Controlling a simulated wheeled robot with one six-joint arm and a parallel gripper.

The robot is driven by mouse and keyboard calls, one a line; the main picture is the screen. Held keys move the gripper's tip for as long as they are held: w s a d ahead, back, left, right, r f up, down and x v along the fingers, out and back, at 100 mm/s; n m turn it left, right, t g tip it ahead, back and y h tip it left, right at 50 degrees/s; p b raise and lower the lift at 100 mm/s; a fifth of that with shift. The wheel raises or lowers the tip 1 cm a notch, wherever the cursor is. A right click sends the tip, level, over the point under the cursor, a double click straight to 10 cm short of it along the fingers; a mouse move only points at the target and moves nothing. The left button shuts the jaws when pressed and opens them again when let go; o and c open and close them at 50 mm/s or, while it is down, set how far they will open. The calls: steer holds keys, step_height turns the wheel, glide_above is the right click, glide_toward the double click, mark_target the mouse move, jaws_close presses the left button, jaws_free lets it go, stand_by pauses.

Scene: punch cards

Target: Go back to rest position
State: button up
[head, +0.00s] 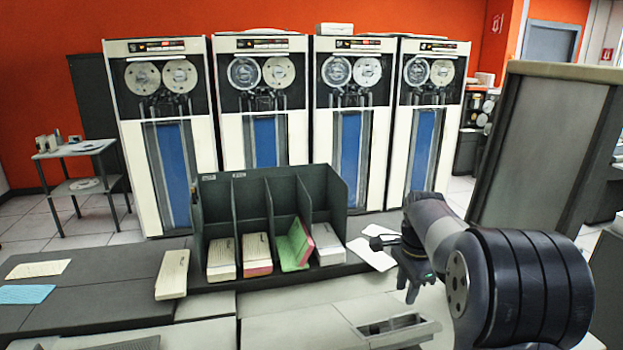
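My gripper (410,290) hangs at the right of the head view, with its dark fingers pointing down over the light desk front. It is small and seen at an angle, so I cannot tell whether it is open or shut. No card shows in it. My arm runs from it to the lower right. A dark green card rack (262,200) stands on the desk to the left of my gripper. Its compartments hold a cream stack (222,258), a cream and pink stack (256,254), leaning green and pink cards (293,246) and a whitish stack (328,245).
A cream card stack (172,275) lies left of the rack. White cards (371,254) lie beside my gripper. A keypunch tray (398,328) is below. Yellowish (38,269) and blue cards (25,294) lie far left. A grey panel (540,150) rises behind my arm at right.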

mark_target(404, 314)
step_height(404, 314, down, 6)
steer(key=shift+f, duration=0.25)
steer(key=shift+s+d+f+b, duration=0.1)
steer(key=shift+s+f+b, duration=0.35)
steer(key=shift+f, duration=0.05)
steer(key=shift+r, duration=0.15)
